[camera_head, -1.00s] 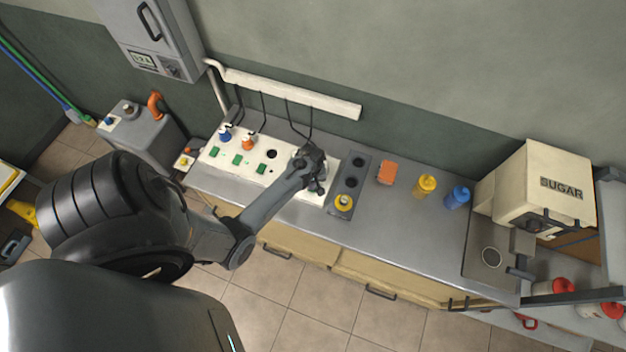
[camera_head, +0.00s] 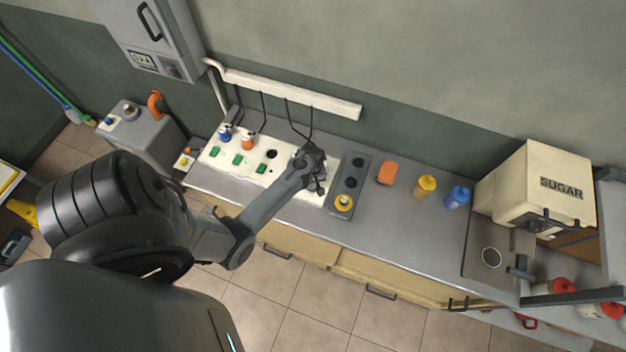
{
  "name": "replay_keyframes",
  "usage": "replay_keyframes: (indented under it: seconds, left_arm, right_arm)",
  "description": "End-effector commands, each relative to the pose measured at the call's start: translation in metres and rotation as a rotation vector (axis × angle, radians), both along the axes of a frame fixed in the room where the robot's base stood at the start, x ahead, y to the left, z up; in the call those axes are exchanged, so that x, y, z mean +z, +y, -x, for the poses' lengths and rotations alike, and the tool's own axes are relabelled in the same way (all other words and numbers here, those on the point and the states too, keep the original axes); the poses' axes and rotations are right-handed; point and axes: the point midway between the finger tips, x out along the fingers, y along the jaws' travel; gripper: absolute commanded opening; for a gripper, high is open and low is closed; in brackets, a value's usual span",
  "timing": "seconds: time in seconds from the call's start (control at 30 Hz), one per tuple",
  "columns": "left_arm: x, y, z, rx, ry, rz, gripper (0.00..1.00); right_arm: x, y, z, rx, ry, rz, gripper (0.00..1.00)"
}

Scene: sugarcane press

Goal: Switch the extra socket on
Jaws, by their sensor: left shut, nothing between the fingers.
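A white socket panel (camera_head: 224,160) lies on the grey counter. It bears a blue plug (camera_head: 225,135), an orange plug (camera_head: 248,142), a dark empty socket (camera_head: 271,154) and several green switches (camera_head: 261,168). My left gripper (camera_head: 319,188) is over the panel's right end, fingers shut and empty. It hides that end, so I cannot tell whether it touches a switch there. A dark grey strip (camera_head: 362,161) with dark round holes and a yellow ring-shaped part (camera_head: 343,202) lies just right of the panel. My right gripper is not in view.
An orange block (camera_head: 387,172), a yellow bottle (camera_head: 425,187) and a blue bottle (camera_head: 457,197) stand on the counter to the right. A sugar dispenser (camera_head: 545,185) is at the far right. Black cables hang from the white wall conduit (camera_head: 295,96). The counter's front middle (camera_head: 400,235) is clear.

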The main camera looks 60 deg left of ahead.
Motion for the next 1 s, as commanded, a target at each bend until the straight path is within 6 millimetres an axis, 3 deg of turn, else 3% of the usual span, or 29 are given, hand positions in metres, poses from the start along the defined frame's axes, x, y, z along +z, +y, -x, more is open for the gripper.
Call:
replay_keyframes:
  seconds: [1.0]
  left_arm:
    - [-0.0085, 0.0001, 0.0001, 0.000, 0.000, 0.000, 0.00]
  right_arm:
    - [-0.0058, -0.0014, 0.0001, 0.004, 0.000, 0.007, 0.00]
